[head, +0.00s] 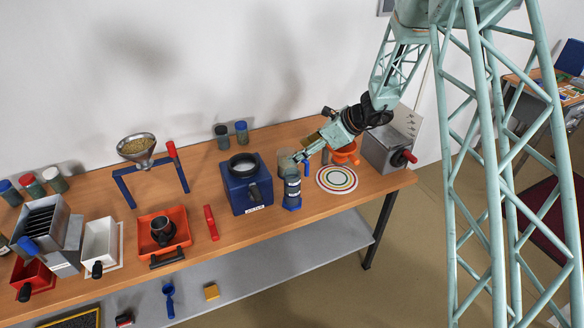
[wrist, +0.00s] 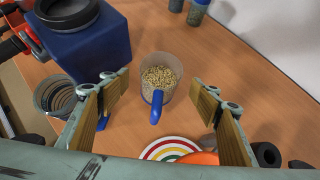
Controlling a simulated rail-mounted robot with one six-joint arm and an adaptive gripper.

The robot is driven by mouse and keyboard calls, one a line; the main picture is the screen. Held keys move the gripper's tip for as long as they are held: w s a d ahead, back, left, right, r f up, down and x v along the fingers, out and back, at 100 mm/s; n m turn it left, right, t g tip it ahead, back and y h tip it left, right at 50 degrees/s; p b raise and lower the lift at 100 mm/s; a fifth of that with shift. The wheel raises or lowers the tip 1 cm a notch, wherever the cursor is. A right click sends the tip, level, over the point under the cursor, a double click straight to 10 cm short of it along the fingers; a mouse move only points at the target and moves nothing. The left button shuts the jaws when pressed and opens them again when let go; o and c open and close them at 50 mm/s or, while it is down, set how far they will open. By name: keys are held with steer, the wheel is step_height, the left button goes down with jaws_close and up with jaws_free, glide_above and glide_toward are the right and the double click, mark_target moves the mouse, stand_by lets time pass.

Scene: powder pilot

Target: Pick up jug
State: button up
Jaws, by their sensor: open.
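The jug (wrist: 160,82) is a clear cup of pale grain with a blue handle, standing upright on the wooden table in the wrist view. Its handle points toward my gripper. In the head view the jug (head: 285,158) is partly hidden behind other things, between the blue box and my gripper. My gripper (wrist: 160,92) is open, with one tan-padded finger on each side of the jug in the picture and no visible contact. In the head view my gripper (head: 301,157) is low over the table by the jug.
A blue box (head: 247,190) with a black-rimmed opening stands left of the jug. A grey cylinder with a blue base (head: 291,190) stands close in front. A ringed mat (head: 337,179), an orange bowl (head: 346,154) and a grey cranked box (head: 388,151) are to the right.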

steer(key=shift+b+x, duration=0.45)
steer(key=shift+x, duration=2.1)
steer(key=shift+c, duration=0.3)
steer(key=c, duration=1.4)
steer(key=shift+r+p, duration=0.95)
steer(key=shift+r, duration=4.05)
